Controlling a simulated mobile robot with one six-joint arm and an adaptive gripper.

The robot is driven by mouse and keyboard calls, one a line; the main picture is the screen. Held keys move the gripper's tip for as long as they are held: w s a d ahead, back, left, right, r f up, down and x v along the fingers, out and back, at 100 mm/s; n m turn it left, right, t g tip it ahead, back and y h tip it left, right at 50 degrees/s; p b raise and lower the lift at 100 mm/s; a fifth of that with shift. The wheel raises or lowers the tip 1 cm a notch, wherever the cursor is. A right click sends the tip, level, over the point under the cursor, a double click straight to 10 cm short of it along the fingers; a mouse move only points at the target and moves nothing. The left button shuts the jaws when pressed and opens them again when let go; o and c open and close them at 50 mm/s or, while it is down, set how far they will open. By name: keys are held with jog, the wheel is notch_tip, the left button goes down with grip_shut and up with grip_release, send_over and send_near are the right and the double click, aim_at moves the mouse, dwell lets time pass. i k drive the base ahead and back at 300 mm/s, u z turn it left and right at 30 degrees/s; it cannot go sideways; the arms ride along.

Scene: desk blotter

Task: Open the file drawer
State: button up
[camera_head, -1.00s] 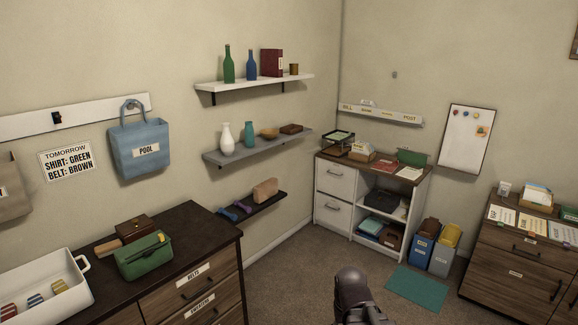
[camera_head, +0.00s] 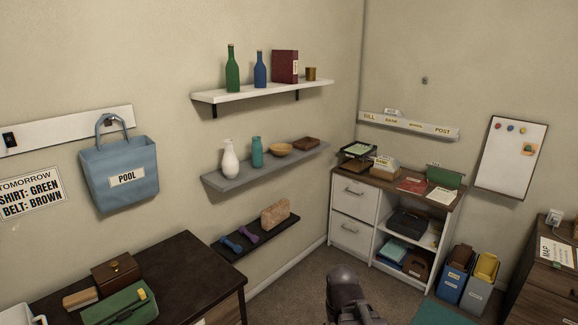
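A white cabinet (camera_head: 372,229) with a brown top stands in the far corner. Its left side has an upper drawer (camera_head: 354,196) and a lower drawer (camera_head: 350,233), each with a metal handle, and both look closed. I see no readable label on them. A wooden drawer cabinet (camera_head: 545,292) is partly in view at the right edge. A dark wooden chest (camera_head: 185,255) stands at the lower left, its drawer fronts mostly cut off. A dark rounded part of my arm shows at the bottom centre, well short of the white cabinet. My gripper's fingers are not visible.
Blue and grey bins (camera_head: 453,285) stand right of the white cabinet, by a teal mat (camera_head: 440,313). Wall shelves (camera_head: 262,172) hold bottles, vases and dumbbells. A blue bag (camera_head: 122,175) hangs at left. Carpet (camera_head: 298,290) is clear between the chest and white cabinet.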

aim_at(359, 200)
jog(key=z, duration=0.15)
jog(key=i, duration=2.05)
jog(key=z, duration=0.7)
jog(key=i, duration=0.85)
jog(key=z, duration=0.3)
jog(key=i, duration=0.75)
jog(key=z, duration=0.25)
